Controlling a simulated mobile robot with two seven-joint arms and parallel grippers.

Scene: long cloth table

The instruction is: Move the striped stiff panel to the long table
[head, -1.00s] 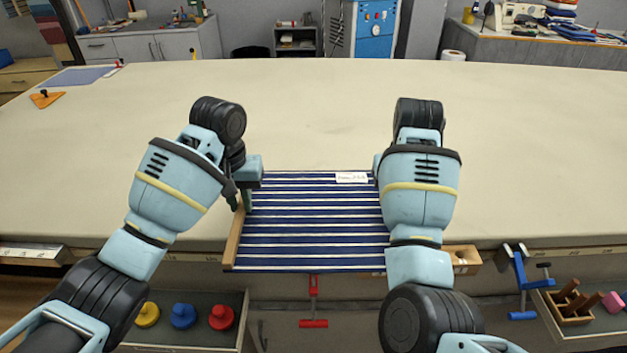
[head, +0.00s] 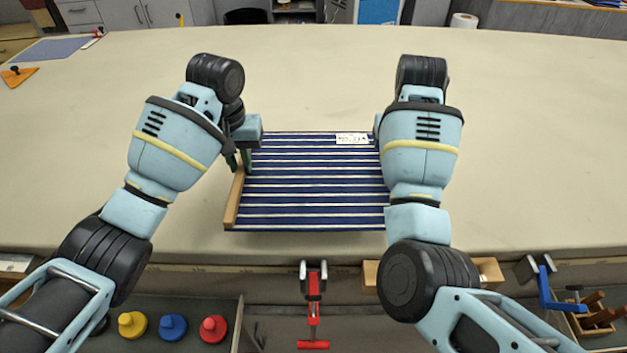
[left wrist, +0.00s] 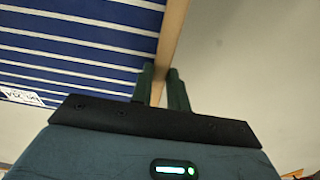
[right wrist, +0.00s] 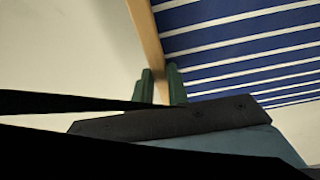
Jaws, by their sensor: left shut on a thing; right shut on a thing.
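The striped stiff panel (head: 310,185) is blue with white stripes, has wooden side edges and a small white label near its far edge. It lies flat above the near part of the long table (head: 320,80); I cannot tell whether it touches the cloth. My left gripper (head: 240,160) is shut on its left wooden edge, with a finger on each side, as the left wrist view (left wrist: 162,88) shows. My right gripper (right wrist: 160,88) is shut on the opposite wooden edge in the right wrist view. In the head view my right arm hides that edge.
The table is clear beyond the panel. An orange tool (head: 17,77) and a blue mat (head: 58,47) lie at the far left. A red clamp (head: 313,300) and a blue clamp (head: 548,290) hang at the front edge. An open drawer (head: 165,310) holds yellow, blue and red knobs.

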